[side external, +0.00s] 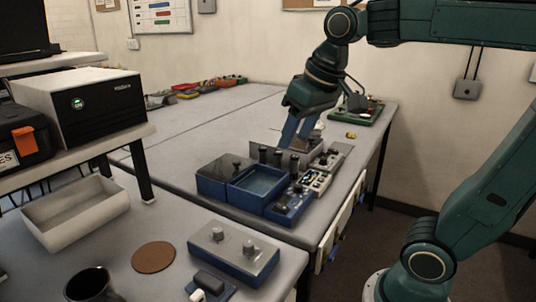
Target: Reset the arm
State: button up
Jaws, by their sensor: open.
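My gripper (299,133) is at the end of my green arm, pointing down over the far part of the grey table. It is open, with blue fingers. The fingertips are just behind a grey holder (260,151) with several upright black cylinders (278,157). I cannot tell whether they touch anything, and I see nothing clearly held between them.
A yellow piece (351,135) lies near the right table edge (385,135). The table's far left middle is clear.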

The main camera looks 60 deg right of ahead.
jog(key=s+a+f+n+t, duration=0.1)
jog(key=s+a+f+n, duration=0.1)
jog(key=s+f, duration=0.4)
jog(key=s, duration=0.3)
jog(key=shift+f, duration=0.4)
